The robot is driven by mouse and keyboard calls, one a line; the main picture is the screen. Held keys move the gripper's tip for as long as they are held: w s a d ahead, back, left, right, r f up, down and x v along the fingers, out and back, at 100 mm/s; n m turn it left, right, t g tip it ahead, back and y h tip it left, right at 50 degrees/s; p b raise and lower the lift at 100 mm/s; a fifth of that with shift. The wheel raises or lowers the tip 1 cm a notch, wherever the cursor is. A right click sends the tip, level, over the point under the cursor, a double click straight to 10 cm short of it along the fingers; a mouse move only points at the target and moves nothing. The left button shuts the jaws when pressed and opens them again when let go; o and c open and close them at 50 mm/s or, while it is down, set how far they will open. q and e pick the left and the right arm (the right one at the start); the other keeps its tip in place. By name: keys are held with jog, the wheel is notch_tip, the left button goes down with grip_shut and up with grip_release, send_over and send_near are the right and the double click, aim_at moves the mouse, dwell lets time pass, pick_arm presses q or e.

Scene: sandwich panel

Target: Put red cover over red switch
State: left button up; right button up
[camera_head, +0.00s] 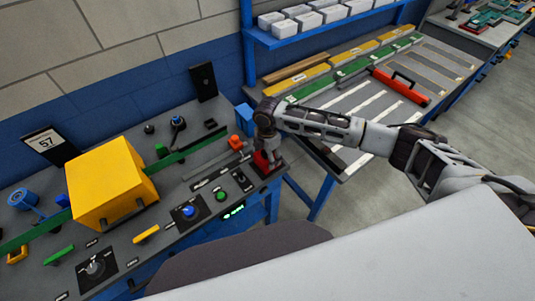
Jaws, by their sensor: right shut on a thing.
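My right gripper (266,143) comes in from the right and points down at the right end of the panel (130,225). It is shut on the red cover (262,160), which shows just below the fingers at the panel's right corner. The gripper partly hides the cover. I cannot make out the red switch apart from it, nor tell whether the cover sits over the switch. My left gripper is not in view.
A small orange-red part (236,142) stands just left of the gripper. A large yellow box (107,185) sits on a green bar at the left. Blue (189,211) and green (221,196) buttons are in front. A second table (350,100) stands to the right.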

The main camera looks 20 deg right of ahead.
jog(key=shift+f, duration=0.4)
jog(key=o, duration=1.2)
jog(key=shift+c, duration=0.2)
jog(key=shift+r, duration=0.1)
jog(key=shift+r+p, duration=1.4)
jog(key=shift+p, duration=0.05)
jog(key=shift+r, duration=2.75)
jog(key=shift+s+a, duration=0.1)
